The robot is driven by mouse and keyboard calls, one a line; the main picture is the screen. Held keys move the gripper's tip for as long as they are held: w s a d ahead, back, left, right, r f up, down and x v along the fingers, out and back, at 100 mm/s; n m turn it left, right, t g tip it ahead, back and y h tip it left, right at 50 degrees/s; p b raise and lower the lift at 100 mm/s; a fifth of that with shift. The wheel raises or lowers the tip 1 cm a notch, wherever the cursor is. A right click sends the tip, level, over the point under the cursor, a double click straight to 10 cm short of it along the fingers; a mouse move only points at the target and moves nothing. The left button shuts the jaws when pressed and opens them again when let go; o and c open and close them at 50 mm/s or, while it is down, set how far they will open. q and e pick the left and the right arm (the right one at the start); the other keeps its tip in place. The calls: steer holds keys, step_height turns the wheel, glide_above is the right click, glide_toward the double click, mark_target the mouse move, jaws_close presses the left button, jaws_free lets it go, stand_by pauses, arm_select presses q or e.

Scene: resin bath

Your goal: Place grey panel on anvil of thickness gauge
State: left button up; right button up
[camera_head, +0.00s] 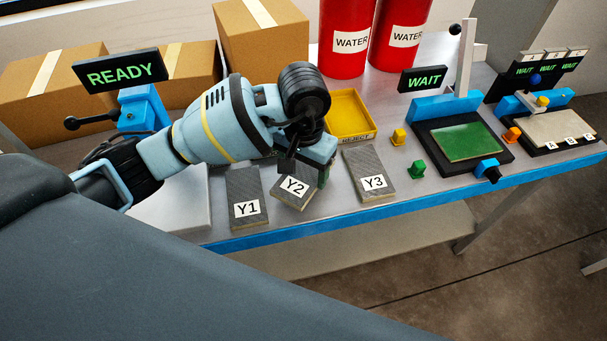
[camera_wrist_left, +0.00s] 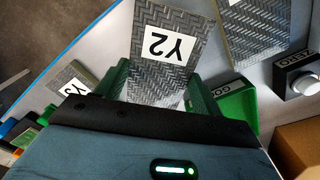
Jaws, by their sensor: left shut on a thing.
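Three grey woven panels lie near the front of the table: Y1 (camera_head: 247,200), Y2 (camera_head: 294,190) and Y3 (camera_head: 370,176). My left gripper (camera_head: 312,165) is shut on panel Y2, which sits turned relative to its neighbours; I cannot tell whether it is clear of the table. In the left wrist view, Y2 (camera_wrist_left: 172,55) is between the green fingers of the left gripper (camera_wrist_left: 160,95). A blue stand (camera_head: 138,108) with a READY display (camera_head: 120,71) and black lever, apparently the thickness gauge, is behind my arm; its anvil is hidden. My right gripper is not seen.
A yellow REJECT tray (camera_head: 349,113) stands behind the panels. A pale slab (camera_head: 178,208) lies left of Y1. To the right are a WAIT station with a green panel (camera_head: 459,141) and a pale block (camera_head: 562,127). Boxes (camera_head: 262,45) and red WATER drums (camera_head: 345,38) stand behind.

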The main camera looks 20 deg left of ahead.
mark_target(304, 175)
arm_select(q)
steer(key=shift+f, duration=1.25)
steer(key=shift+f, duration=0.2)
steer(key=o, duration=1)
steer(key=shift+r, duration=0.1)
step_height(304, 175, up, 12)
steer(key=shift+r, duration=0.15)
steer(key=shift+o, duration=0.6)
